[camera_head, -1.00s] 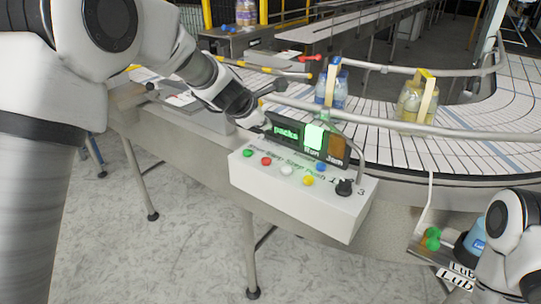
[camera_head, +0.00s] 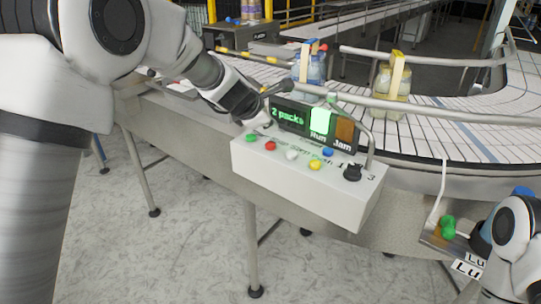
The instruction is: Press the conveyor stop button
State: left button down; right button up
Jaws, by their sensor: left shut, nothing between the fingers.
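The white control box (camera_head: 300,190) hangs on the front of the conveyor. Its sloped top carries a green button (camera_head: 251,137), a red button (camera_head: 270,146), a white one (camera_head: 292,154), a yellow one (camera_head: 315,164), a blue one (camera_head: 328,152) and a black knob (camera_head: 352,172). The small labels are too blurred to read; the red one looks like the stop button. My left gripper (camera_head: 262,119) is shut and empty, just above and behind the green and red buttons, seemingly apart from them. My right arm shows at the lower right, but its gripper is not visible.
A display (camera_head: 288,117) behind the buttons reads "2 packs", with a lit green "Run" and a dull orange "Jam" panel. Bottle packs (camera_head: 309,68) (camera_head: 391,80) stand on the curved conveyor behind a metal rail (camera_head: 440,112). A green-knobbed fixture (camera_head: 447,226) is at the lower right.

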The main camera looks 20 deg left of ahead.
aim_at(269, 145)
pick_arm(q)
jog(key=shift+f+b, duration=0.65)
jog(key=shift+f, duration=0.6)
pick_arm(e)
jog(key=shift+f, duration=1.2)
pick_arm(q)
jog(key=shift+f+b, duration=0.35)
jog(key=shift+f, duration=0.05)
pick_arm(e)
jog(key=shift+f, duration=0.35)
pick_arm(q)
jog(key=shift+s+f+b, duration=0.1)
jog(key=shift+f+b, duration=0.4)
jog(key=shift+f, duration=0.05)
pick_arm(e)
jog(key=shift+f, duration=0.5)
pick_arm(q)
jog(key=shift+r+p, duration=1)
pick_arm(e)
jog(key=shift+r, duration=1.05)
pick_arm(q)
notch_tip(269, 145, up, 5)
jog(key=p, duration=0.5)
jog(key=shift+r, duration=0.1)
pick_arm(e)
notch_tip(269, 145, up, 5)
jog(key=shift+f, duration=0.1)
